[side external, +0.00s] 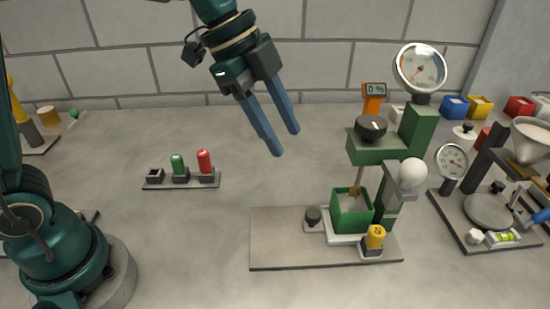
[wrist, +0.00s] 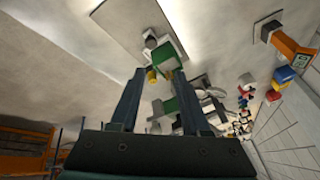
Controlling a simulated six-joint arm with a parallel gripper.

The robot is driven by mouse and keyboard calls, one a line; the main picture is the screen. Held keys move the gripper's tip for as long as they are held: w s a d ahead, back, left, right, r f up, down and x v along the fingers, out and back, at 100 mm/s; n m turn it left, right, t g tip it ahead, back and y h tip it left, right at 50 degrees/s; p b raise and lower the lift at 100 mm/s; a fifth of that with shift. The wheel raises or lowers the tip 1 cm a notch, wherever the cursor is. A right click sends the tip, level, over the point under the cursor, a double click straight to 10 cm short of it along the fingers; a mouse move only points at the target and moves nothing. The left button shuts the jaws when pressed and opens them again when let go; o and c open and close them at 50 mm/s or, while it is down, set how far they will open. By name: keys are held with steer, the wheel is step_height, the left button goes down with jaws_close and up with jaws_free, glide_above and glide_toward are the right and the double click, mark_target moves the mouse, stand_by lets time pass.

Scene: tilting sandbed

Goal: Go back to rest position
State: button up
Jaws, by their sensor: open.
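My gripper (side external: 287,142) is in the upper middle of the side external view, raised above the bench and pointing down to the right. Its two blue fingers are apart with nothing between them. In the wrist view my gripper (wrist: 158,76) also shows open and empty. The nearest apparatus is a green stand (side external: 418,130) with a dial gauge on top and a green square cup (side external: 351,213) below. It stands on a grey base plate (side external: 275,240), to the right of and below my gripper, and clear of it.
A small rack with a green peg (side external: 178,165) and a red peg (side external: 205,162) lies left of my gripper. A second dial apparatus with a funnel (side external: 533,140) stands at the right. Coloured blocks, including a blue one (side external: 455,107), line the back right. The bench centre is clear.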

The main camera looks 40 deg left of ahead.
steer(key=s+a+f+n+t+y, duration=0.1)
steer(key=s+a+n+y, duration=0.1)
steer(key=s+a+n, duration=0.2)
steer(key=s+a+f+n+t+y, duration=0.1)
steer(key=s+a+n, duration=0.4)
steer(key=s+n, duration=0.5)
steer(key=n+y, duration=0.1)
steer(key=n, duration=0.1)
steer(key=shift+s+f+n+t, duration=0.3)
steer(key=shift+s, duration=0.05)
